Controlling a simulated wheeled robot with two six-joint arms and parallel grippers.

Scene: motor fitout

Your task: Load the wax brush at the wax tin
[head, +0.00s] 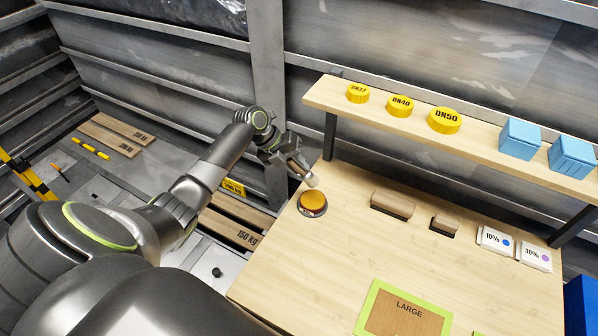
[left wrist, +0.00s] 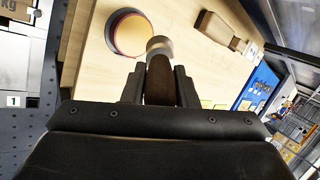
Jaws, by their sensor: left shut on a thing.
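The wax tin (head: 312,203) is a round, low tin with an amber top, at the left end of the wooden bench. It also shows in the left wrist view (left wrist: 128,36). My left gripper (head: 297,164) is shut on the wax brush, whose pale round head (head: 312,181) points down just behind the tin. In the left wrist view the brush's brown handle (left wrist: 160,80) stands between the fingers, and its head overlaps the tin's near rim. I cannot tell whether the head touches the tin. My right gripper is not in view.
On the bench (head: 300,265) are two brown blocks (head: 393,204), (head: 446,223), white labelled packs (head: 496,240) and a green-edged LARGE mat (head: 403,312). A raised shelf (head: 480,140) holds yellow DN discs (head: 444,120) and blue boxes (head: 519,139). The bench is bare between tin and mat.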

